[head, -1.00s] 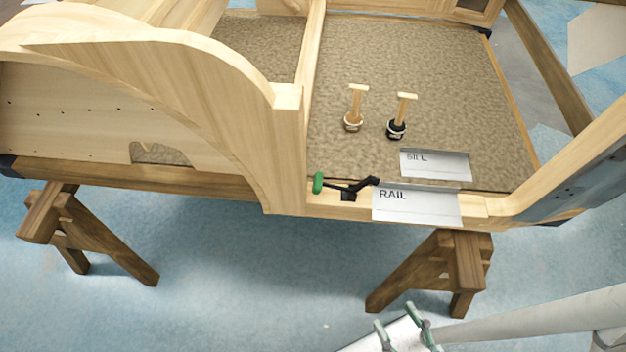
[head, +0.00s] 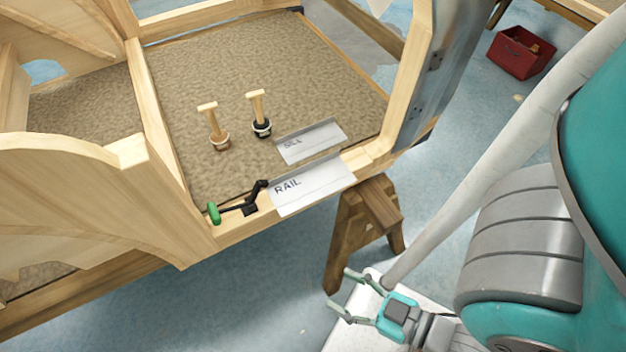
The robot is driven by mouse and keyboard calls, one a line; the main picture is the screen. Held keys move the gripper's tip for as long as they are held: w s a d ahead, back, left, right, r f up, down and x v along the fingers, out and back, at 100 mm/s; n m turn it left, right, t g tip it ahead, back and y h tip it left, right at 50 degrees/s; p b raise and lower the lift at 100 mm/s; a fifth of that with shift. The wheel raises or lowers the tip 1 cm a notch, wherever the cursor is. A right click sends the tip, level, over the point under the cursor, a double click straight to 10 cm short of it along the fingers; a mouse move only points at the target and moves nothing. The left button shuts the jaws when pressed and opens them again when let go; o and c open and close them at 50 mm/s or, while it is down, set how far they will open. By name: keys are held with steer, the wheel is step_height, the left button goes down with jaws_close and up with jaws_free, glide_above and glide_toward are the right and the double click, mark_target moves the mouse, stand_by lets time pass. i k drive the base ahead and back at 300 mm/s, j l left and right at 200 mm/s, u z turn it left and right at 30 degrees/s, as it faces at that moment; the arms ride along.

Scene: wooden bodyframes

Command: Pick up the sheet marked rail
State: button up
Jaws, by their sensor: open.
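The sheet marked RAIL (head: 312,187) is a white sheet lying over the front wooden rail of the bodyframe, its lower part hanging past the rail's outer edge. A second white sheet, marked SILL (head: 311,141), lies just behind it on the brown floor panel. My gripper (head: 338,294) is open and empty. It shows low in the picture, below and in front of the rail, apart from both sheets.
A clamp with a green handle (head: 214,213) sits on the rail left of the RAIL sheet. Two wooden-handled tools (head: 219,142) (head: 261,126) stand on the brown panel. A sawhorse (head: 362,225) supports the frame near my gripper.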

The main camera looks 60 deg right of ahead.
mark_target(291, 186)
steer(key=k+z, duration=0.3)
steer(key=k+l+z, duration=0.3)
steer(key=k, duration=0.25)
steer(key=k+l+z, duration=0.2)
steer(key=k+z, duration=0.15)
steer(key=k, duration=0.05)
